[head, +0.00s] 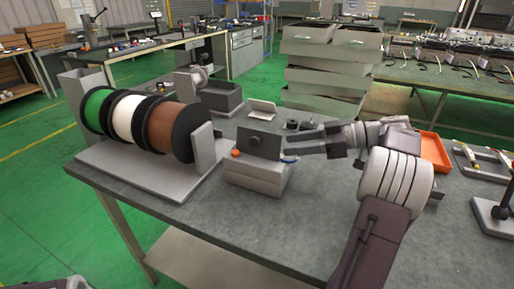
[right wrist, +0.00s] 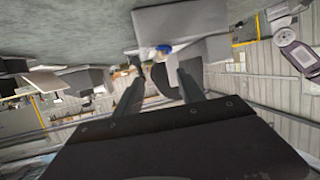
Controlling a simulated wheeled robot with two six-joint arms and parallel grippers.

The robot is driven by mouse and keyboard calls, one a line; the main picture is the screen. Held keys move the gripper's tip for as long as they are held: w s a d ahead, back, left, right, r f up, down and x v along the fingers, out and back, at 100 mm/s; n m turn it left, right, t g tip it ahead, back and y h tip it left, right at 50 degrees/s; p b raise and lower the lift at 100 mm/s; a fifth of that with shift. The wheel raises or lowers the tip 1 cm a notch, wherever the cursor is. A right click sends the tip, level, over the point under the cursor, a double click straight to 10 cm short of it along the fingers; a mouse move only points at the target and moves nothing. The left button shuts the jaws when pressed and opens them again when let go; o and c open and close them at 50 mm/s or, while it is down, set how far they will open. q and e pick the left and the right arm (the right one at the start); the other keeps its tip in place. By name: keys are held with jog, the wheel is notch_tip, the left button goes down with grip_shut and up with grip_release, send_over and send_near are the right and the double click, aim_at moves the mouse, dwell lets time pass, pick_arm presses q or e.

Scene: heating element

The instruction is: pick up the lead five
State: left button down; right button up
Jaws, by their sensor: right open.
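A small blue-tipped piece (head: 289,159), perhaps the end of a lead, shows at the right side of a grey box-shaped machine (head: 258,176). The same blue piece (right wrist: 163,49) shows in the right wrist view, ahead of the fingers. I cannot tell whether it is lead five. My right gripper (head: 287,142) reaches in from the right, pointing left at the machine. In the right wrist view its fingers (right wrist: 160,82) are apart, with nothing visibly held between them.
Green, white and brown spools (head: 133,121) stand on a rack left of the machine. An orange tray (head: 435,150) and a holder with several leads (head: 480,163) lie at the right. Stacked grey bins (head: 325,75) are behind. The table front is clear.

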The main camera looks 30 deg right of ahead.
aim_at(282, 158)
jog(key=x, duration=0.3)
jog(key=shift+f+b, duration=0.1)
jog(key=shift+b, duration=0.3)
jog(key=shift+w+a, duration=0.2)
jog(key=shift+w, duration=0.05)
jog(key=shift+w+a+f, duration=0.1)
jog(key=shift+a+f, duration=0.1)
jog(key=shift+f, duration=0.05)
jog(key=b+x, duration=0.1)
jog(key=x, duration=0.3)
jog(key=shift+w+a+f+b, duration=0.1)
jog(key=shift+a+f+b, duration=0.05)
jog(key=shift+a+b, duration=0.15)
jog(key=shift+d, duration=0.1)
grip_shut()
